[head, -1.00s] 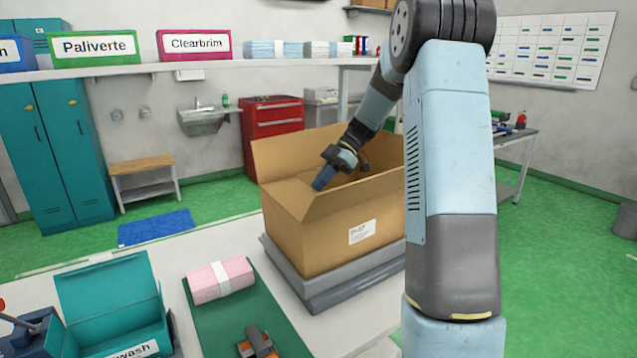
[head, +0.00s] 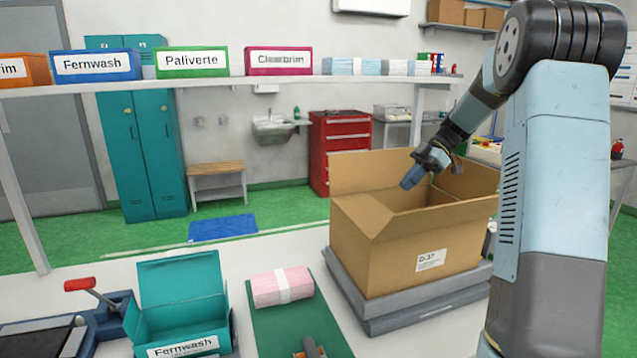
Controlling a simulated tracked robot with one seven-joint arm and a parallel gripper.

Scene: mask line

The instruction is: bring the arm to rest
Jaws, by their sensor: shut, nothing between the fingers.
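My gripper (head: 408,182) hangs above the open cardboard box (head: 375,255) in the head view, with its blue fingertips over the box's opening. It is shut with nothing held. My light-blue arm rises at the right of the view and bends down and left toward the box. The box has its flaps up and a white label on its front, and it stands on a grey platform (head: 390,322). The bottom of the box's inside is hidden.
A pink bundle with a white band (head: 283,287) lies on a green mat (head: 268,325). An open teal Fernwash box (head: 180,265) stands left of it. A shelf (head: 290,80) with labelled boxes spans the back. The table between teal box and cardboard box is partly clear.

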